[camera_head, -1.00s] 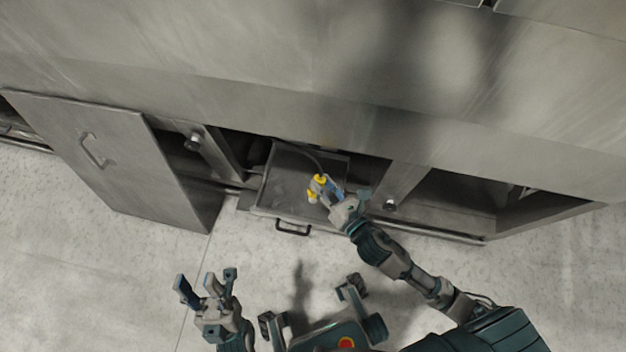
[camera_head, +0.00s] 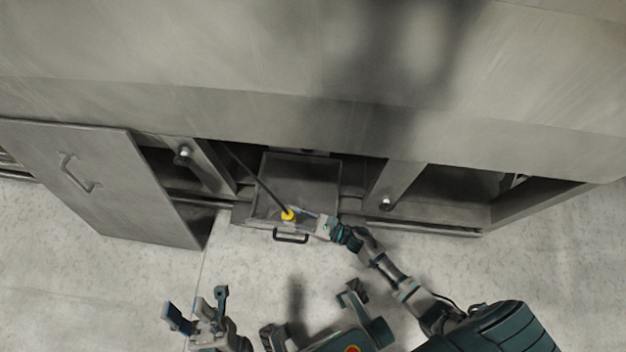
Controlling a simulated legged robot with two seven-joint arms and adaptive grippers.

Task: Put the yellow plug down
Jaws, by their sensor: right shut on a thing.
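The yellow plug (camera_head: 288,215) is at the front of the open metal drawer, above or at its front rim; I cannot tell whether it touches the drawer. A dark cable runs from it up and left into the machine. My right gripper (camera_head: 300,215) is shut on the yellow plug, coming in from the right; its fingers are small and partly hidden. My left gripper (camera_head: 195,306) is open and empty, low in the view over the floor, well away from the plug.
The metal drawer (camera_head: 310,176) has a dark front handle (camera_head: 291,238) and looks empty inside. A large panel door (camera_head: 95,180) with a handle stands open at the left. Metal posts with round knobs flank the drawer. The speckled floor in front is clear.

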